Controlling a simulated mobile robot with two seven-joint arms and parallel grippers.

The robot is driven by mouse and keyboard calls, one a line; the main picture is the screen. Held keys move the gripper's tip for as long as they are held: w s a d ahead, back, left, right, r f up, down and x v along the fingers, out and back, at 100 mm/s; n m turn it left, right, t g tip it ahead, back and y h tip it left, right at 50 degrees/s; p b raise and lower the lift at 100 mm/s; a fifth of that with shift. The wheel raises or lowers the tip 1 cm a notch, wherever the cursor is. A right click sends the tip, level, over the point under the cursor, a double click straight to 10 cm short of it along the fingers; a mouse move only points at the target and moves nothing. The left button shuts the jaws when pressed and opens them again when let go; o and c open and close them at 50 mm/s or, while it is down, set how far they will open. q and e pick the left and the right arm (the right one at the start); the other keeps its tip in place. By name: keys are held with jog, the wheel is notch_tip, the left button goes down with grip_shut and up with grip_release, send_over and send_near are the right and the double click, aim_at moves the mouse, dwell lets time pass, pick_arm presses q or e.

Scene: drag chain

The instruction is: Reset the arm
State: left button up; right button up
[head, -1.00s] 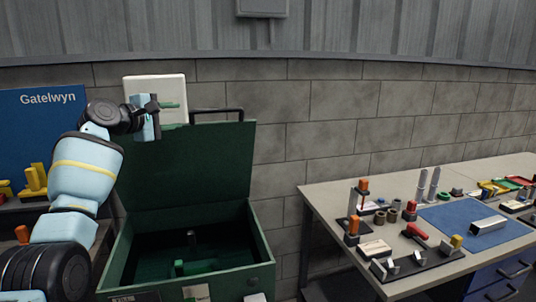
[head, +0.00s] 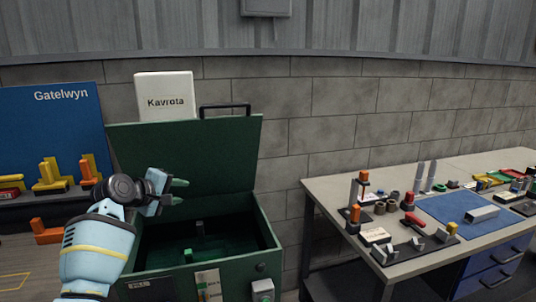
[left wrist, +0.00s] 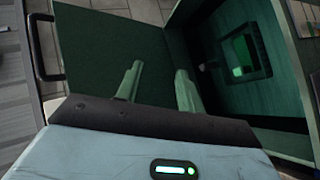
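My left gripper (head: 181,191) shows in the head view in front of the open lid of a green box, above the box's left side. In the left wrist view its two green fingers (left wrist: 157,85) stand apart with nothing between them. The green box (head: 190,272) has its lid (head: 225,150) raised against the wall. Inside it, low down, a green part (head: 188,255) and a small upright piece (head: 199,228) show. My right gripper is not in view.
A workbench (head: 330,187) on the right holds a blue mat (head: 450,207), clamps and several small parts. On the left, yellow and orange pieces (head: 52,172) stand before a blue Gatelwyn board (head: 60,115). A white Kavrota sign (head: 165,88) is behind the lid.

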pick_arm(q)
jog(key=s+d+f+m+g+y, duration=0.1)
jog(key=s+f+m+g+y, duration=0.15)
jog(key=s+f, duration=1.05)
jog(key=s+d+f+m+g+y, duration=0.1)
jog(key=s+f+m+g, duration=0.25)
jog(key=s+f, duration=0.85)
jog(key=s+f+m+g+y, duration=0.1)
jog(key=s+f+m+g, duration=0.15)
jog(key=s, duration=1.35)
jog(key=s+f+m+g+y, duration=0.1)
jog(key=s+f+m, duration=0.3)
jog(key=s, duration=1.2)
jog(key=w+d+f+t+h, duration=0.1)
jog(key=w+d+f+t, duration=0.1)
jog(key=w+f+t, duration=0.4)
jog(key=shift+w+d+f+t, duration=0.25)
jog(key=shift+f+t, duration=0.5)
jog(key=shift+f, duration=1.05)
jog(key=shift+a, duration=0.1)
